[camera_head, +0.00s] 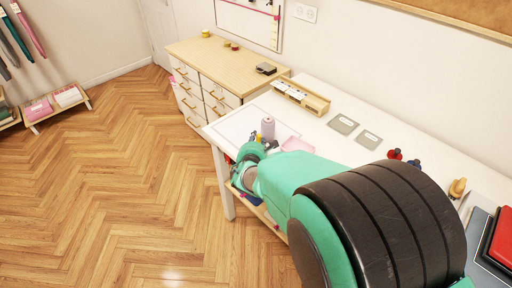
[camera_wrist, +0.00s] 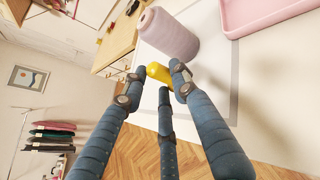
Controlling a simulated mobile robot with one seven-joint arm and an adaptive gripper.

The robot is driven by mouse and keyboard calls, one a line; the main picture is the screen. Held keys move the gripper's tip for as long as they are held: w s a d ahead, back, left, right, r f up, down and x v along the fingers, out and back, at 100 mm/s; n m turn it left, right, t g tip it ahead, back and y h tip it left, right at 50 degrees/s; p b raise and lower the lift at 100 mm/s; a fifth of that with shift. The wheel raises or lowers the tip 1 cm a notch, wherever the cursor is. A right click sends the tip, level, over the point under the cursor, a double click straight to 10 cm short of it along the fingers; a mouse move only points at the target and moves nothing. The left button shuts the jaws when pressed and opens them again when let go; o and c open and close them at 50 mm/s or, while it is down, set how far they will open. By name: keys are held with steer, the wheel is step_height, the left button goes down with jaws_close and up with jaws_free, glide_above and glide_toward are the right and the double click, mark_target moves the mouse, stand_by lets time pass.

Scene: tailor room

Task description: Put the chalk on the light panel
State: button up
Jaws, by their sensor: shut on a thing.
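A small yellow piece, which looks like the chalk (camera_wrist: 158,72), sits between the fingertips of my gripper (camera_wrist: 152,82) in the wrist view. My gripper is shut on it. In the head view my arm hides most of my gripper (camera_head: 258,142), which is at the near edge of the white table. The light panel (camera_head: 238,119) is a flat white rectangle with a thin grey outline on the table's left end; it also shows in the wrist view (camera_wrist: 213,62). The chalk is close to the panel's edge; I cannot tell if they touch.
A pale pink thread spool (camera_head: 267,127) stands upright on the panel, close beside my gripper. A pink tray (camera_head: 298,145) lies to its right. A wooden box (camera_head: 301,98) and grey-green cards (camera_head: 343,124) lie farther back. A wooden drawer cabinet (camera_head: 220,65) stands beyond the table.

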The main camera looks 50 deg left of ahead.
steer(key=shift+w+a, duration=0.15)
steer(key=shift+a, duration=0.1)
steer(key=shift+f+b, duration=0.55)
steer(key=shift+f, duration=1.2)
steer(key=shift+f, duration=0.2)
steer(key=o, duration=0.9)
steer(key=shift+r, duration=0.2)
